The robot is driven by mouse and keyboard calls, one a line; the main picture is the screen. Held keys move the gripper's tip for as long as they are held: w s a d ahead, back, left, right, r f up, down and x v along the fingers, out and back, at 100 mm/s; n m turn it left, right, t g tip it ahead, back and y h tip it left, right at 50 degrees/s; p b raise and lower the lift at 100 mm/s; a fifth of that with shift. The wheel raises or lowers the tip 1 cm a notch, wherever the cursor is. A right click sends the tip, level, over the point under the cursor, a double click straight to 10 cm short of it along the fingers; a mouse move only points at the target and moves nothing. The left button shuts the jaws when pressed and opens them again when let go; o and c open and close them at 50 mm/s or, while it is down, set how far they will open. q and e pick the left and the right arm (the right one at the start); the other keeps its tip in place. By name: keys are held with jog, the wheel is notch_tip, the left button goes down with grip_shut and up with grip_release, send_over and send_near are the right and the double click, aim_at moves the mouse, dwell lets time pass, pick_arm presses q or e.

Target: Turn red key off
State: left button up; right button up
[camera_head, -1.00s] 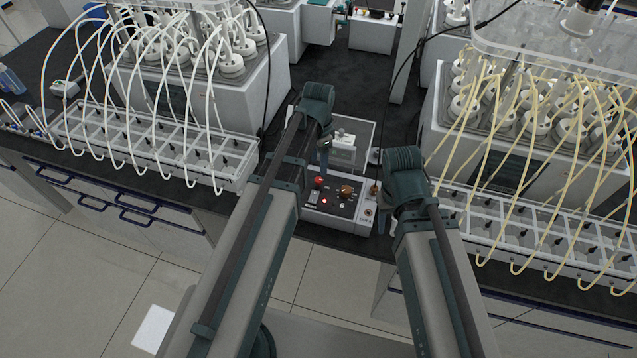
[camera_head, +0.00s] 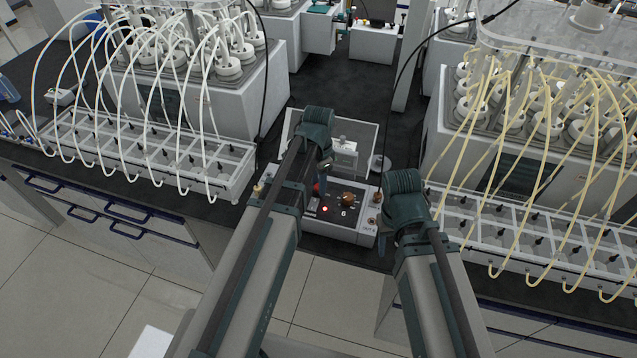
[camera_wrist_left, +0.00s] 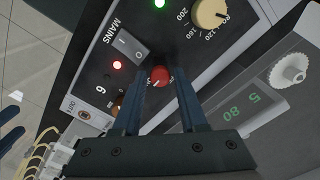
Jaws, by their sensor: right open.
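In the head view, my left gripper (camera_head: 321,184) points down over the control box (camera_head: 340,229) and largely hides the key. My right gripper (camera_head: 384,242) is open and empty at the box's right side, partly hidden by its own wrist.
The panel carries a MAINS switch (camera_wrist_left: 131,48), a lit red lamp (camera_wrist_left: 117,65), a lit green lamp (camera_wrist_left: 159,3) and a cream dial (camera_wrist_left: 210,13). Reactor units with white tubes (camera_head: 185,70) and yellow tubes (camera_head: 540,110) stand left and right on the dark bench.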

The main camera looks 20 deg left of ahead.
pick_arm(q)
grip_shut()
jog(key=shift+n, duration=0.3)
jog(key=n, duration=0.8)
jog(key=shift+n, duration=0.3)
jog(key=n, duration=0.8)
jog(key=shift+n, duration=0.5)
